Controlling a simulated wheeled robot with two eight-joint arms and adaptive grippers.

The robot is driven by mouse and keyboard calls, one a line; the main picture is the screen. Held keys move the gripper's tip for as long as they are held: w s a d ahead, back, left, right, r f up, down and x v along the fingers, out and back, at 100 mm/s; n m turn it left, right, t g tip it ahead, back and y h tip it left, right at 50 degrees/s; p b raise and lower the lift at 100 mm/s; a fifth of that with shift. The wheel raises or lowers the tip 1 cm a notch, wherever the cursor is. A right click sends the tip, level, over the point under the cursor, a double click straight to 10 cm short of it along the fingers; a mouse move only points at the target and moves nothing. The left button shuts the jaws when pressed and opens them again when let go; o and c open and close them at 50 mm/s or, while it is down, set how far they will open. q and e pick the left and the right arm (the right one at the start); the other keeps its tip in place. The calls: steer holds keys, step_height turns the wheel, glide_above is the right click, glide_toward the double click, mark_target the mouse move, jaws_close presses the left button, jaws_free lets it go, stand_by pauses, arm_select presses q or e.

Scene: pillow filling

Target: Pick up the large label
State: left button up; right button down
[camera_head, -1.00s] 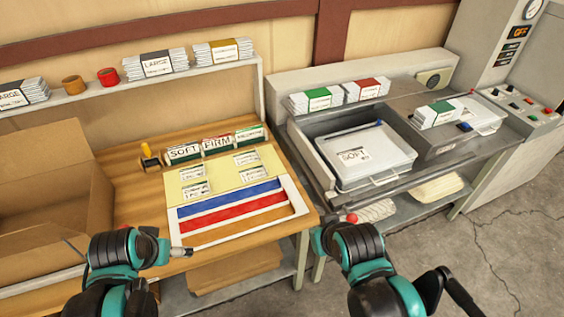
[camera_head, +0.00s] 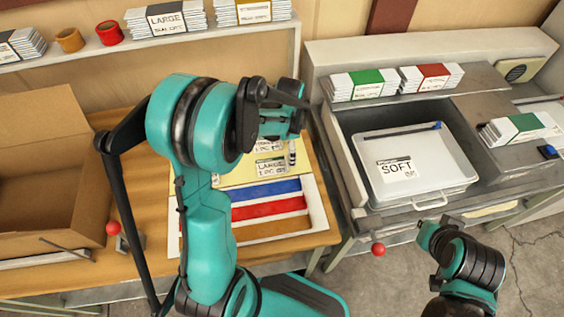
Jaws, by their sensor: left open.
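The large label (camera_head: 269,169) is a small white card printed "LARGE 1 PC". It lies on the pale yellow sheet above the colored stripes on the wooden bench. My left gripper (camera_head: 280,146) is open and hangs just above and beyond this label, partly covering its neighbours. I cannot tell whether its fingers touch a card. My left arm hides the left part of the sheet and the stamps behind it. My right arm's end (camera_head: 432,237) is at the lower right, in front of the drawer, with its jaws unclear.
An open cardboard box (camera_head: 45,190) stands at the left. A white tray marked SOFT (camera_head: 440,165) sits in the drawer at the right. Label stacks (camera_head: 165,20) and tape rolls line the shelf. Blue and red stripes (camera_head: 268,209) lie below the cards.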

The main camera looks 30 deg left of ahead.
mark_target(286, 164)
arm_select(q)
steer(key=f+b, duration=0.1)
steer(key=f, duration=0.1)
steer(key=f+b, duration=0.1)
steer(key=f, duration=0.2)
steer(key=shift+s+a+f, duration=0.1)
steer(key=shift+a+f, duration=0.1)
steer(key=shift+f, duration=0.15)
steer(key=shift+r, duration=0.1)
steer(key=c, duration=0.8)
